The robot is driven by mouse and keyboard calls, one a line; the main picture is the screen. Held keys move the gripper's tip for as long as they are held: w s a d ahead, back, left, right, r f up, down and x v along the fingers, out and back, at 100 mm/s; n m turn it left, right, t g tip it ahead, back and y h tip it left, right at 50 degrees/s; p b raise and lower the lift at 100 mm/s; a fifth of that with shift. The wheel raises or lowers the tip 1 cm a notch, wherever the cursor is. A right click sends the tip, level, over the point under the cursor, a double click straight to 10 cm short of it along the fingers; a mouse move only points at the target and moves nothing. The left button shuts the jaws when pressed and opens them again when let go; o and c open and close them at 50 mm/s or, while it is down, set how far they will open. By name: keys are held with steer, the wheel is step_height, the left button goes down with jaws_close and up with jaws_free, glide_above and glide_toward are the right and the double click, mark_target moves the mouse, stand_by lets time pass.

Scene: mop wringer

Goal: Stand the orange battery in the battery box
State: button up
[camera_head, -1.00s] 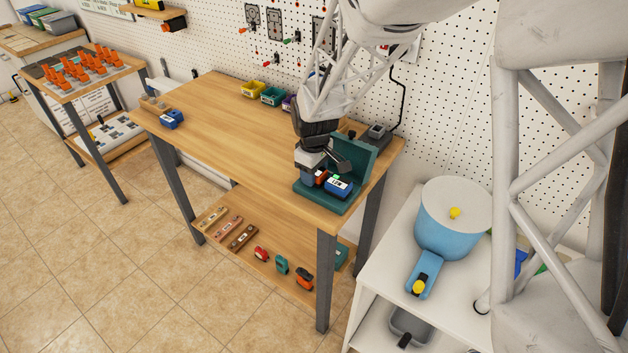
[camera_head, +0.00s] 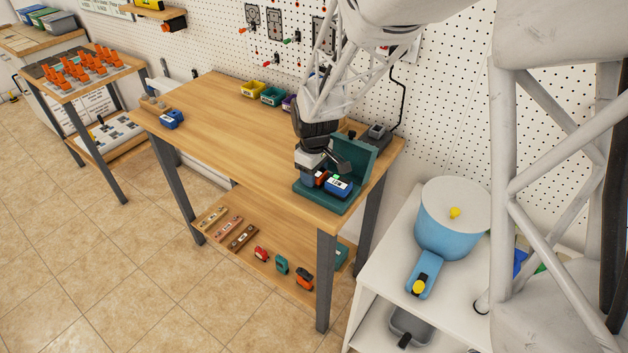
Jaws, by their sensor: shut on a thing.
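My gripper (camera_head: 319,178) points down over the base of a teal stand (camera_head: 361,162) at the right end of the workbench. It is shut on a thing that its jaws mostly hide. A small orange-red patch (camera_head: 321,179) shows at the jaws, beside a blue block with a white label (camera_head: 338,187) on the stand's base. I cannot tell whether the patch belongs to the held thing or to the stand. An orange and black battery-like item (camera_head: 304,279) lies on the lower shelf. I cannot tell for sure which thing is the battery box.
The workbench top (camera_head: 225,130) is mostly clear. A blue item (camera_head: 172,119) and a wooden block (camera_head: 155,104) are at its left end. Small bins (camera_head: 271,96) line the pegboard. A grey device (camera_head: 375,135) stands behind the teal stand. A blue bucket-like vessel (camera_head: 445,235) is at right.

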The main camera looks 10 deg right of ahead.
steer(key=o, duration=1)
steer(key=shift+c, duration=0.2)
steer(key=shift+r, duration=0.1)
steer(key=shift+r, duration=3.85)
